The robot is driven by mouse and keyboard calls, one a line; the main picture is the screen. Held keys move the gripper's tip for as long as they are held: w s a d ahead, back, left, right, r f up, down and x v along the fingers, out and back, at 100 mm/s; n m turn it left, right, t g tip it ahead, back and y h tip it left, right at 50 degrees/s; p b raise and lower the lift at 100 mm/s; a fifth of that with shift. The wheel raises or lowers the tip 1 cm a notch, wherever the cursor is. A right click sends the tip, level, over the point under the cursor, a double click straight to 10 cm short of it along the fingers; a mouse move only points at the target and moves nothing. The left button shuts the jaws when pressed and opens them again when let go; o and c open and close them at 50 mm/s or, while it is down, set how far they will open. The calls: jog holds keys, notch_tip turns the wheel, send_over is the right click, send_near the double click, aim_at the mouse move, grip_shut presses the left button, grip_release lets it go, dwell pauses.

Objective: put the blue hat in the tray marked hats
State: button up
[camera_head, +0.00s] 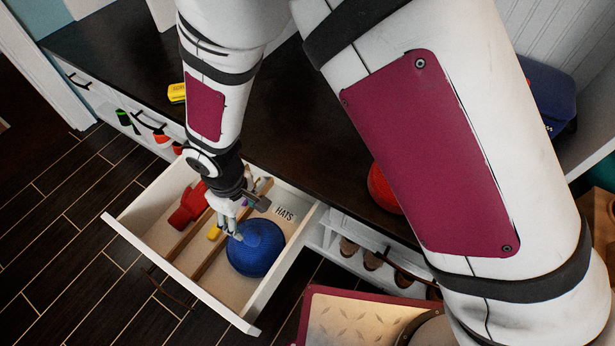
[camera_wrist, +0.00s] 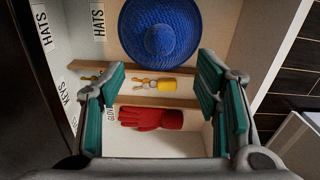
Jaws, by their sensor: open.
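The blue hat (camera_head: 257,250) lies in the right compartment of an open drawer tray (camera_head: 285,275), by a label reading HATS (camera_head: 284,214). In the wrist view the hat (camera_wrist: 165,32) rests in the top compartment, near HATS labels (camera_wrist: 98,20), and its top edge is cut off. My gripper (camera_head: 234,232) is over the drawer beside the hat's left edge, apart from it as seen from the wrist. The open, empty green-padded fingers (camera_wrist: 160,100) frame the middle and lower compartments. Whether a finger touches the hat is unclear in the head view.
Wooden dividers (camera_wrist: 165,102) split the drawer. A yellow-tagged key set (camera_wrist: 170,86) lies in the middle compartment and a red glove (camera_wrist: 150,118) in the other. A red round item (camera_head: 382,190) and a blue bag (camera_head: 548,95) sit on the dark bench (camera_head: 300,150).

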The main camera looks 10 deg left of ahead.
jog(key=w+d+r+m+t+h, duration=0.1)
jog(key=w+d+r+m, duration=0.25)
jog(key=d+r, duration=0.7)
jog(key=w+d+r+m, duration=0.3)
jog(key=w+d+r, duration=0.1)
jog(key=d+r, duration=0.65)
jog(key=s+d+r+m, duration=0.6)
jog(key=s+d+r, duration=0.5)
jog(key=s+d, duration=0.3)
jog(key=s+d+m+y, duration=0.1)
jog(key=s+d+m, duration=0.1)
jog(key=s, duration=0.4)
jog(key=shift+s+d+r+g, duration=0.2)
jog(key=shift+s+d+g, duration=0.15)
jog(key=shift+d, duration=0.35)
